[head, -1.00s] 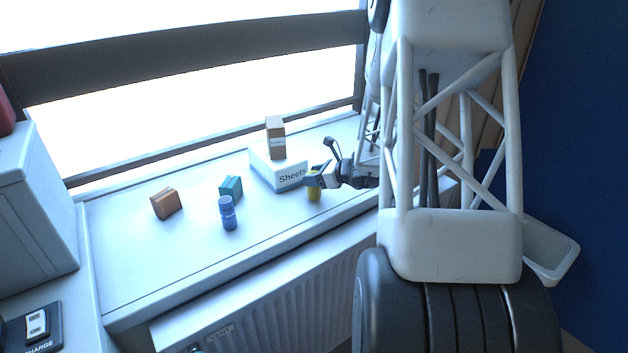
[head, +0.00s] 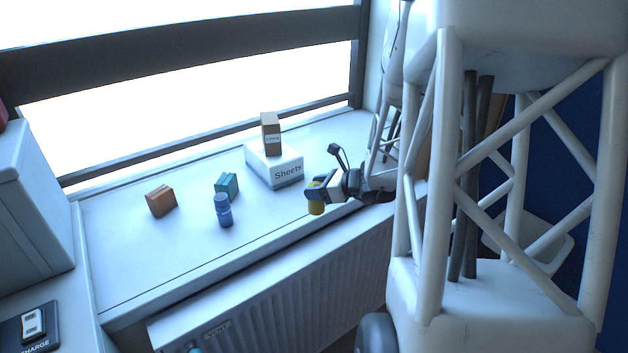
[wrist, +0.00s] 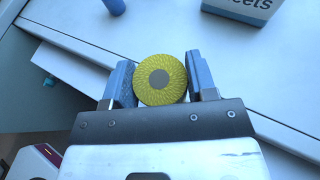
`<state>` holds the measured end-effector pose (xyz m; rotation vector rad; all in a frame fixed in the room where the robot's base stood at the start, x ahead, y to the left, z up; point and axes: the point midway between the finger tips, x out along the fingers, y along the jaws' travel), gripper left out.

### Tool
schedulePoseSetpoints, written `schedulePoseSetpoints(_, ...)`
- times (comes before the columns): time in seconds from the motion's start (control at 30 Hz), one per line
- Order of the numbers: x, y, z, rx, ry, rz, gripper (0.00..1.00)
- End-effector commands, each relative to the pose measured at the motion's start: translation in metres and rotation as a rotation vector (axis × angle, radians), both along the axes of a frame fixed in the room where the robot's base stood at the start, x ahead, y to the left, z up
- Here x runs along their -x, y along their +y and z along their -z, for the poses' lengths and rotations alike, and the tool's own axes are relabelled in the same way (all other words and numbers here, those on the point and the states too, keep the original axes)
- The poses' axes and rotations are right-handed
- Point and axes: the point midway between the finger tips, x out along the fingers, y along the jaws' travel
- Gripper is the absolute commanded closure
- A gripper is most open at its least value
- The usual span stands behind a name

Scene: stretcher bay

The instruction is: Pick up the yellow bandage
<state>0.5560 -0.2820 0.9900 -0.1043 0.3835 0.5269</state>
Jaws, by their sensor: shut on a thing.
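The yellow bandage (wrist: 160,78) is a round roll with a grey centre, seen end-on in the wrist view. My gripper (wrist: 163,82) is shut on it, one blue finger against each side. In the head view my gripper (head: 317,190) holds the bandage (head: 316,208) at the front edge of the white sill, to the right of the blue bottle. The fingers cover part of the roll there. The bandage looks raised off the sill, but the exact gap is hard to tell.
A white Sheets box (head: 273,170) with a brown carton (head: 271,134) on top stands behind my gripper. A teal box (head: 227,186), a blue bottle (head: 223,210) and an orange-brown box (head: 161,201) stand to the left. A radiator (head: 290,290) is below the sill's front edge.

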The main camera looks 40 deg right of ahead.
Motion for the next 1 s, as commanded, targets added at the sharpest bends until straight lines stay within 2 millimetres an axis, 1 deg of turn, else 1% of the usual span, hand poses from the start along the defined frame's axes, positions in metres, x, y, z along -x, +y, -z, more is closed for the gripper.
schedulePoseSetpoints(0.1, 0.012, 0.006, -0.002, 0.001, -0.001, 0.001, 0.72)
schedulePoseSetpoints(0.33, 0.026, 0.013, -0.003, 0.001, -0.001, 0.001, 0.72)
schedulePoseSetpoints(0.5, 0.028, 0.014, -0.003, 0.001, 0.0, 0.0, 0.72)
schedulePoseSetpoints(1.0, 0.029, 0.014, -0.003, 0.001, 0.0, 0.0, 0.72)
